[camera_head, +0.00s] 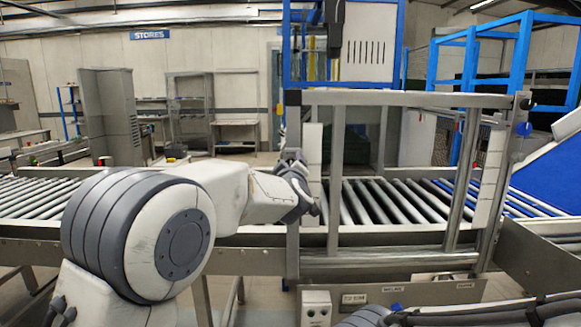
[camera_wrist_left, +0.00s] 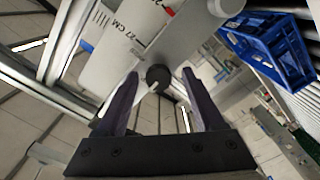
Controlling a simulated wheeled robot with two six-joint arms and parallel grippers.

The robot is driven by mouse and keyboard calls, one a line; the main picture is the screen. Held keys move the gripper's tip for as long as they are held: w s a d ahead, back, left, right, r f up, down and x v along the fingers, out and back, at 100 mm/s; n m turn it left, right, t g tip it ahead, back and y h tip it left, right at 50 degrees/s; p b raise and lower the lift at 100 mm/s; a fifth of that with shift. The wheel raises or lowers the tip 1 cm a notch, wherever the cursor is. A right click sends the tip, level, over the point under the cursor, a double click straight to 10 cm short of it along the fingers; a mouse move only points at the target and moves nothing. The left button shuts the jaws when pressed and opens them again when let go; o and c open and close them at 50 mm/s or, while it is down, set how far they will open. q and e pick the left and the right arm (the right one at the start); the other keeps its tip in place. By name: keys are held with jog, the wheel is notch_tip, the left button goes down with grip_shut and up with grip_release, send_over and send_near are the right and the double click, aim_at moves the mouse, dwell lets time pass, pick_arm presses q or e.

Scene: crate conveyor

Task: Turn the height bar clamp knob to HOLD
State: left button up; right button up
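A dark round knob (camera_wrist_left: 158,78) with a pale pointer mark shows in the left wrist view, beside a light plate (camera_wrist_left: 130,45) printed with "27 CM". My left gripper (camera_wrist_left: 159,86) is open, with one finger on each side of the knob; I cannot tell whether they touch it. In the head view, my left gripper (camera_head: 302,192) is at the left post of the metal frame (camera_head: 400,98) over the conveyor, and it hides the knob there. No HOLD lettering is readable. My right gripper is out of view; only part of that arm shows at the bottom right.
A roller conveyor (camera_head: 375,203) runs behind the frame. A blue crate (camera_wrist_left: 275,45) shows at the right of the wrist view. A small control box (camera_head: 316,309) is below the conveyor rail.

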pick_arm(q)
jog(key=s+b, duration=0.1)
jog(key=s, duration=0.9)
jog(key=shift+s+b, duration=0.25)
jog(key=shift+b, duration=0.15)
